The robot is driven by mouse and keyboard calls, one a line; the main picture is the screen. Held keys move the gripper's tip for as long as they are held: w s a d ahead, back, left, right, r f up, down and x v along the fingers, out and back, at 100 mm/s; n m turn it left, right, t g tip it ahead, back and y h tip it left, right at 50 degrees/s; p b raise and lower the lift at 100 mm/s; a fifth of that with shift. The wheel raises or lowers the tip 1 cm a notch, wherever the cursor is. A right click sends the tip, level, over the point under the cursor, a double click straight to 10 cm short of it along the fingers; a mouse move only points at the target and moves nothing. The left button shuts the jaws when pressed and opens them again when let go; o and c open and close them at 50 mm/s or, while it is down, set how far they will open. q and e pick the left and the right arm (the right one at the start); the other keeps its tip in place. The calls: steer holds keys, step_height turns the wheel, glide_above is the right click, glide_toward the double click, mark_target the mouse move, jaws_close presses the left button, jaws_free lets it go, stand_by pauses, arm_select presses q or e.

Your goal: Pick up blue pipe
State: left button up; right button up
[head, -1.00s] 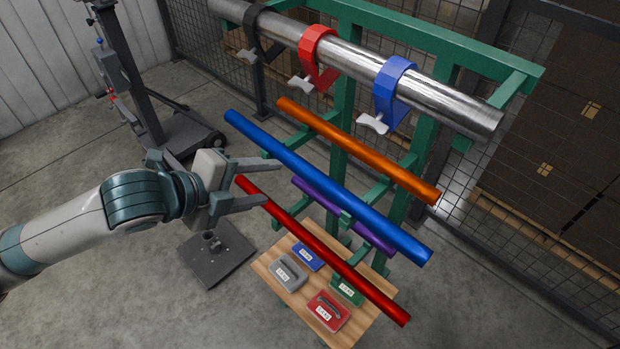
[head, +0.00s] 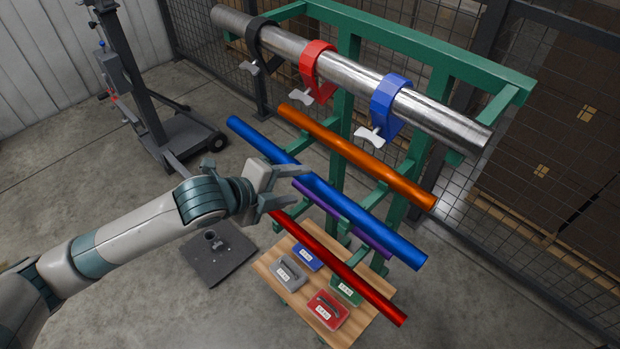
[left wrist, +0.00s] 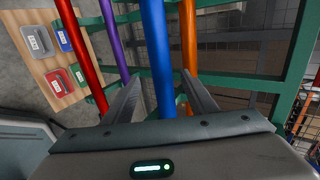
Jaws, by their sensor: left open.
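The blue pipe (head: 370,223) lies across the arms of a green rack in the head view, slanting from upper left to lower right. My left gripper (head: 300,186) is open, with its fingers at the blue pipe's left-middle part. In the left wrist view the blue pipe (left wrist: 157,50) runs between the two spread fingers of the left gripper (left wrist: 160,98). I cannot tell whether the fingers touch it. My right gripper is not in view.
Orange (head: 360,155), purple (head: 345,218) and red (head: 350,275) pipes lie close by on the green rack (head: 340,110). A steel pipe with clamps (head: 440,113) is above. A wooden table (head: 272,271) with several small boxes stands below.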

mark_target(304, 180)
arm_select(q)
steer(key=shift+w, duration=0.1)
steer(key=shift+w+d+f+p, duration=0.35)
steer(key=shift+w+d+p, duration=0.1)
steer(key=shift+w+p, duration=0.35)
steer(key=shift+p+x, duration=0.55)
steer(key=shift+x, duration=0.35)
steer(key=shift+w+d+f, duration=0.3)
steer(key=shift+w+f, duration=0.1)
steer(key=shift+f, duration=0.1)
steer(key=shift+r, duration=0.1)
jaws_close()
